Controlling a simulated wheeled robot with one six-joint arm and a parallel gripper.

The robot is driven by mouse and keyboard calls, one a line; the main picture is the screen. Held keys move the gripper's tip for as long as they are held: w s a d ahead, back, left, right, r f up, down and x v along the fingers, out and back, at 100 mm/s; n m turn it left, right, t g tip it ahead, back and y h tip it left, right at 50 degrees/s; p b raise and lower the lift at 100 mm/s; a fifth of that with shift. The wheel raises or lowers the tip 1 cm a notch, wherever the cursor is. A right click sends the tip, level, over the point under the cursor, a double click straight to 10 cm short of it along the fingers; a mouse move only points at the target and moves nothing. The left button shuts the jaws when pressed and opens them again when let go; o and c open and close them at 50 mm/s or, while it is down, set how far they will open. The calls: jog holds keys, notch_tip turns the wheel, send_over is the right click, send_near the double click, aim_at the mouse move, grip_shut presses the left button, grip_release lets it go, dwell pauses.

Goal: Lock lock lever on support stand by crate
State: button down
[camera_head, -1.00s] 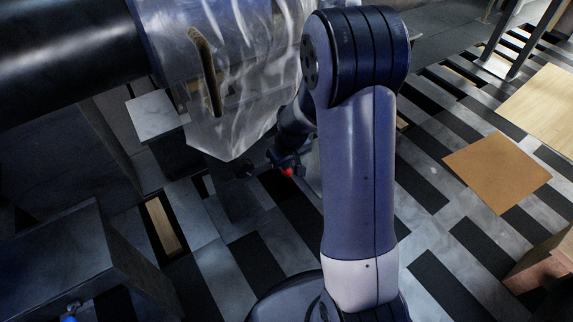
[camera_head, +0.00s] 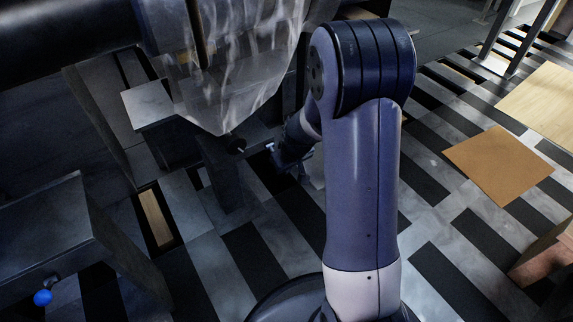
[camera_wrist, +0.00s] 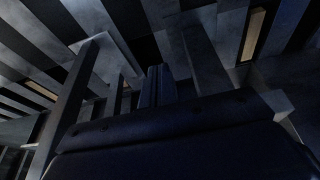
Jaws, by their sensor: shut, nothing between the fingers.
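My gripper (camera_head: 287,162) is small and partly hidden beyond my arm in the head view, beside the dark post (camera_head: 222,175) of a stand. In the wrist view my gripper (camera_wrist: 156,86) shows as dark, closed fingers with nothing held. A black knob (camera_head: 237,147) sits at the top of that post, left of my gripper and apart from it. A lever with a blue ball (camera_head: 42,297) sticks out by a dark block-like stand (camera_head: 62,220) at lower left. I cannot tell which one is the lock lever. A crate-like box (camera_head: 545,250) shows at the right edge.
A large dark cylinder (camera_head: 60,38) and a hanging sheet of clear plastic (camera_head: 225,85) fill the upper left. A grey plate (camera_head: 147,104) lies below them. An orange-brown panel (camera_head: 498,166) lies on the patterned floor at right, with open floor around it.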

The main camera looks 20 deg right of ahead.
notch_tip(320, 180, down, 3)
jog(key=shift+w+r+b, duration=0.1)
jog(key=shift+r+b, duration=0.1)
jog(key=shift+b, duration=0.55)
jog(key=shift+r, duration=0.1)
dwell(0.8)
